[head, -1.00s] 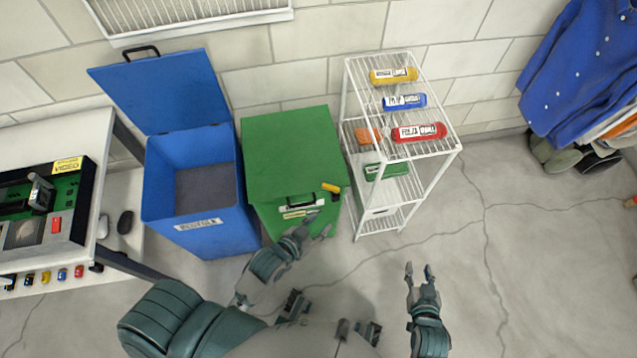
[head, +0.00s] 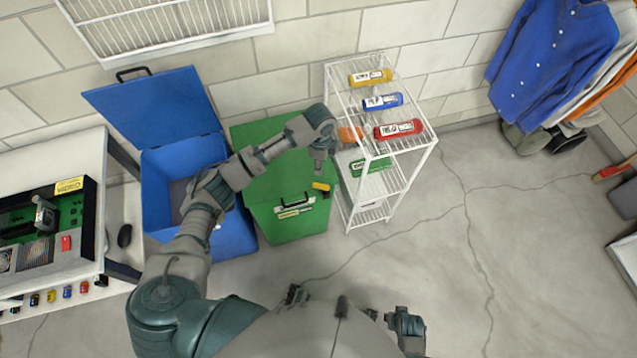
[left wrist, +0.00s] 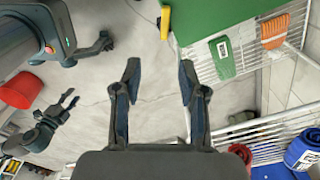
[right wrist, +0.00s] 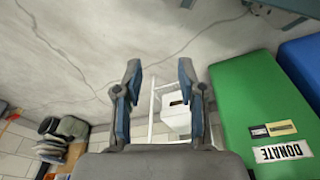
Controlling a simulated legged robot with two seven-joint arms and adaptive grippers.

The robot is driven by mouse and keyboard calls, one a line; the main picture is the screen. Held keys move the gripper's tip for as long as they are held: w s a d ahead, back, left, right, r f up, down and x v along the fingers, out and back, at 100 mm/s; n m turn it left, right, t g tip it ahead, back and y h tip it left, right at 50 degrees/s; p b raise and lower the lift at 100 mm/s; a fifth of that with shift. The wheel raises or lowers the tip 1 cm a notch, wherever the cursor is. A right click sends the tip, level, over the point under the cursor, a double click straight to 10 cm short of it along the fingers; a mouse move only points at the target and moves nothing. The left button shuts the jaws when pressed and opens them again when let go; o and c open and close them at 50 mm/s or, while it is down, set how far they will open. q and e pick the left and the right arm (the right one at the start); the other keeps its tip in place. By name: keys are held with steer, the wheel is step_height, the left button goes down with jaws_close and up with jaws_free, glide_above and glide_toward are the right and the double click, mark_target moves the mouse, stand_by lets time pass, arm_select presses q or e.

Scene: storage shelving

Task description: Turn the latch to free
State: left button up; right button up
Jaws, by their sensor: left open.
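The yellow latch (head: 320,186) is on the right front edge of the green bin (head: 300,226), right of the black handle (head: 295,201); the lid is closed. The latch also shows at the top of the left wrist view (left wrist: 165,22), outside the fingers. My left gripper (head: 319,165) points down over the bin's right side, close behind the latch in the head view. Its fingers are spread and empty in the left wrist view (left wrist: 158,80). My right gripper (head: 405,322) is low at the front. It is open and empty in the right wrist view (right wrist: 158,80).
A table (head: 115,235) with a device is far left.

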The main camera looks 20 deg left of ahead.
arm_select(q)
steer(key=r, duration=0.1)
steer(key=b, duration=0.1)
glide_toward(320, 185)
step_height(320, 185, down, 5)
steer(key=shift+f+b, duration=0.1)
steer(key=shift+b, duration=0.85)
steer(key=f, duration=0.1)
steer(key=f+b, duration=0.1)
steer(key=f, duration=0.1)
steer(key=shift+d+f, duration=0.2)
steer(key=shift+d, duration=0.05)
steer(key=shift+d+f, duration=0.25)
steer(key=shift+d, duration=0.2)
steer(key=shift+a, duration=0.2)
steer(key=shift+c, duration=0.3)
steer(key=shift+a, duration=0.35)
jaws_close()
arm_select(e)
step_height(320, 185, up, 10)
steer(key=shift+w+d, duration=0.3)
steer(key=shift+w, duration=0.05)
